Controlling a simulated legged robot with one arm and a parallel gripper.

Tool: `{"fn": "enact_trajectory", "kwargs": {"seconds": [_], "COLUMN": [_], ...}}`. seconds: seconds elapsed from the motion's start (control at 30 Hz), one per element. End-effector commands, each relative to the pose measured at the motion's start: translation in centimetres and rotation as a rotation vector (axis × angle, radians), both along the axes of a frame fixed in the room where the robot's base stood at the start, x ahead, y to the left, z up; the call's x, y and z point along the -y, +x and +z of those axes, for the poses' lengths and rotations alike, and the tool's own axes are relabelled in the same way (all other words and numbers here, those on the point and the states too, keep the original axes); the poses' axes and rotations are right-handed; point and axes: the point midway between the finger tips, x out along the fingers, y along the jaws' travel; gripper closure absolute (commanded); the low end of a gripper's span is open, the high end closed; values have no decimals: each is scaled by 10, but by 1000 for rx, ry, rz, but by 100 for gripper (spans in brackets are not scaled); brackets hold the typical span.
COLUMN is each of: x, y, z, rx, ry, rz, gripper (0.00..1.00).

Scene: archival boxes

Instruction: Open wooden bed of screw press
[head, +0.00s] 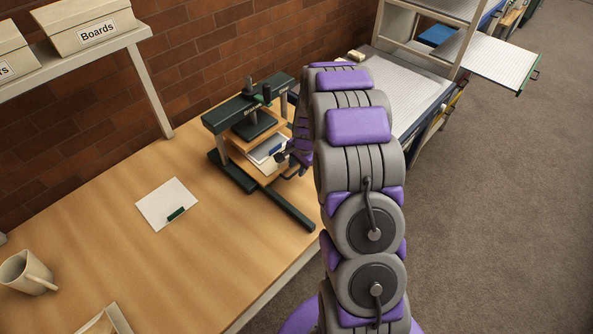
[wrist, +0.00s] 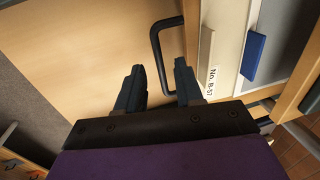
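The screw press (head: 228,122) has a dark green frame and stands on the wooden table. Its wooden bed (head: 247,166) carries flat items, one white and one blue, below the dark platen. My arm reaches to the right side of the press and partly hides it. In the wrist view, a black U-shaped handle (wrist: 155,45) sits on the edge of a wooden board. My gripper (wrist: 160,82) has its two dark fingers apart, with the handle's bar showing between them. I cannot tell whether either finger touches it.
A white sheet with a dark green piece (head: 167,203) lies left of the press. A mug (head: 27,273) stands at the table's left. A shelf with boxes (head: 92,24) is above. A rack with trays (head: 410,85) stands right of the table.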

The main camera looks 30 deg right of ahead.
Motion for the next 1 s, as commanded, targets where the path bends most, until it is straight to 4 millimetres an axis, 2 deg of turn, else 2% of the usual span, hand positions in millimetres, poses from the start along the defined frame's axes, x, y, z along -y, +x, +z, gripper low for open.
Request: {"fn": "enact_trajectory", "kwargs": {"seconds": [0.03, 0.13, 0.4, 0.8, 1.0], "x": [-1, -3, -6, -2, -3], "y": [1, 2, 3, 3, 4], "z": [-8, -14, -15, -15, -15], "rx": [0, 1, 0, 1, 1], "ry": [0, -2, -5, -2, -4], "rz": [0, 1, 1, 1, 0], "gripper": [64, 64, 64, 100, 100]}}
